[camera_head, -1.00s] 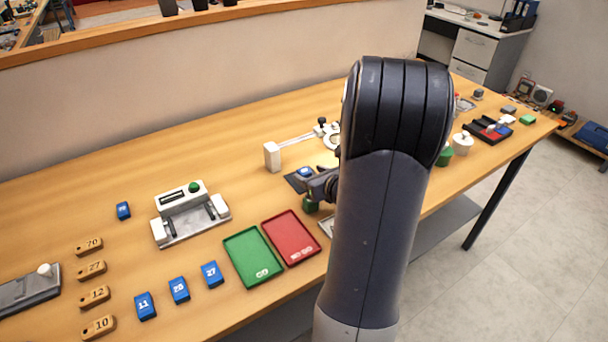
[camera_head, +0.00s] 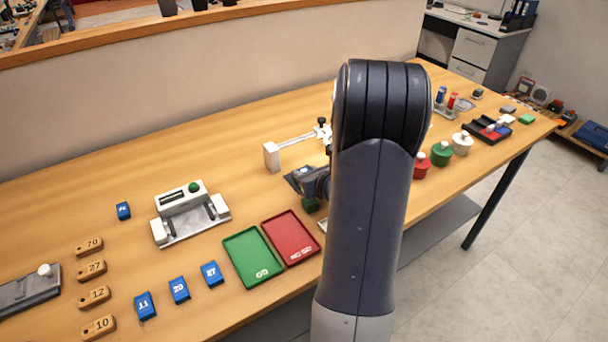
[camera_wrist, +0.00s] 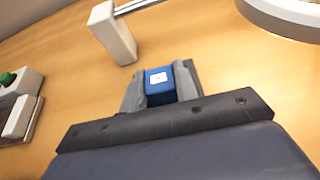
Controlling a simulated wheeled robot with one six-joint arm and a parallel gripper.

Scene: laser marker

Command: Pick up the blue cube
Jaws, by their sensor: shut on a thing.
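The blue cube (camera_wrist: 160,84) has a small white label on its top and sits between the two grey fingers of my gripper (camera_wrist: 161,92) in the wrist view. My gripper is shut on it. I cannot tell whether the cube touches the pad.
A white post (camera_head: 272,156) stands close to my gripper, with a white ring fixture beyond. Green tray (camera_head: 232,240) and red tray (camera_head: 268,228) lie at the front. Several numbered blue blocks (camera_head: 210,274) and wooden tags (camera_head: 90,268) are at left. Bare tabletop (camera_head: 130,165) lies at back left.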

